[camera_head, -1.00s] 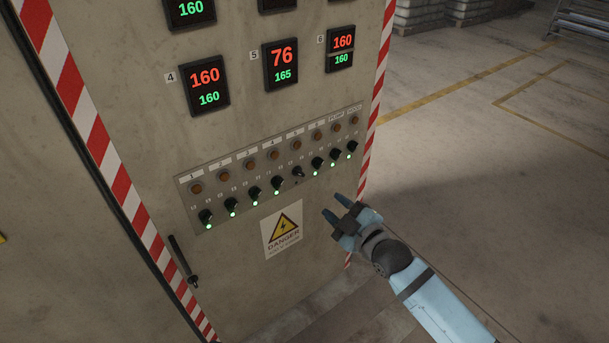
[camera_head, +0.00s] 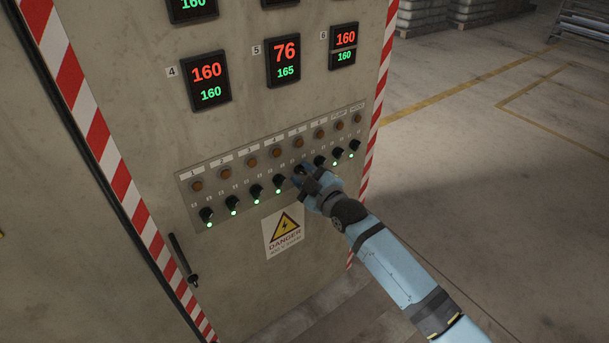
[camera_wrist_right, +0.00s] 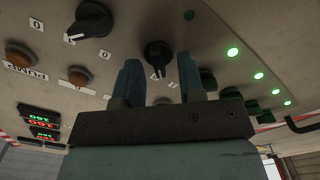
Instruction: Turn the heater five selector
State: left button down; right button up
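The heater five selector is a black rotary knob (camera_wrist_right: 157,53) with a white mark, in the middle of the right wrist view. In the head view it is mostly hidden behind my right gripper (camera_head: 305,178). My right gripper, also in the right wrist view (camera_wrist_right: 160,80), is open, with one finger on each side of the knob. Gaps seem to show between knob and fingers; contact is unclear. The heater five display (camera_head: 285,60) reads 76 in red over 165 in green. My left gripper is not in view.
The selector strip (camera_head: 186,181) holds several similar knobs close on both sides, many with lit green lights, and orange lamps above them. A danger sign (camera_head: 283,232) sits just below. A thin black handle (camera_head: 183,258) is at the lower left. Open floor lies right of the cabinet.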

grip_shut()
